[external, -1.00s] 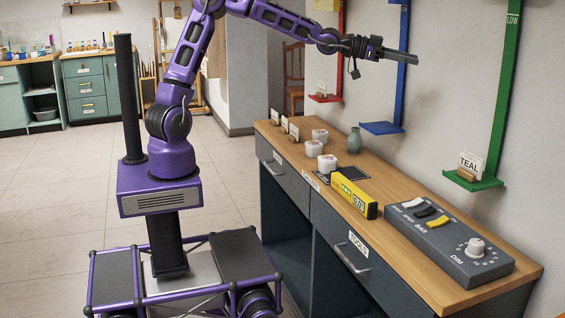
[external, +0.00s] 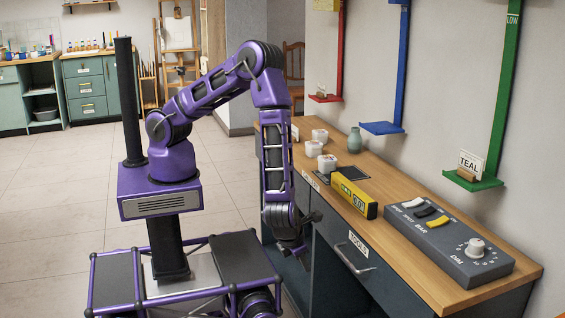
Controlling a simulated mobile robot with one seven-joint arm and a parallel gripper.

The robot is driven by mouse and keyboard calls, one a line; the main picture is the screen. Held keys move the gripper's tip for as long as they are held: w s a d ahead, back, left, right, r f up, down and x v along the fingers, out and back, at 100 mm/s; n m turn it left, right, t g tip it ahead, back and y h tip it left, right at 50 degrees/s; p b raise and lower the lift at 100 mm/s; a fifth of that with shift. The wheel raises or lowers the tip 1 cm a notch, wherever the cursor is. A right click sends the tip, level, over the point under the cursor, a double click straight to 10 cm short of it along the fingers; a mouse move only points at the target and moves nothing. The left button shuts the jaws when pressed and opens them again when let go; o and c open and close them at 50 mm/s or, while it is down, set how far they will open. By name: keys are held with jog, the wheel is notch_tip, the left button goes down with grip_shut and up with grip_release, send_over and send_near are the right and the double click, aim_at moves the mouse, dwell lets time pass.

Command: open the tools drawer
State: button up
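The tools drawer (external: 384,285) is a dark grey drawer front under the wooden desk top, with a white "TOOLS" label. It looks closed, flush with the desk front. Its metal bar handle (external: 354,262) runs along the front below the label. My gripper (external: 296,256) hangs pointing down in front of the desk, left of the tools drawer and apart from its handle. The fingers are small and dark against the desk's shadowed opening, so I cannot tell whether they are open or shut.
On the desk top (external: 420,262) are a yellow box (external: 353,196), a grey switch panel (external: 450,245), white cups (external: 320,150) and a green vase (external: 355,140). Another drawer, partly hidden by my arm, is at the left. Open floor (external: 60,200) lies left of my base.

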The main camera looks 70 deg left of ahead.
aim_at(344, 258)
jog(key=s+d+r+m+t+h, duration=0.1)
jog(key=s+m+t+h, duration=0.1)
jog(key=m+t, duration=0.6)
jog(key=s+r+m+t+h, duration=0.1)
jog(key=s+m+t, duration=0.2)
jog(key=m, duration=0.8)
jog(key=x, duration=0.6)
jog(key=b+x, duration=0.1)
jog(key=x, duration=0.4)
jog(key=b+x, duration=0.1)
jog(key=x, duration=0.5)
jog(key=shift+w+d+r, duration=0.25)
jog(key=shift+w+d, duration=0.1)
grip_shut()
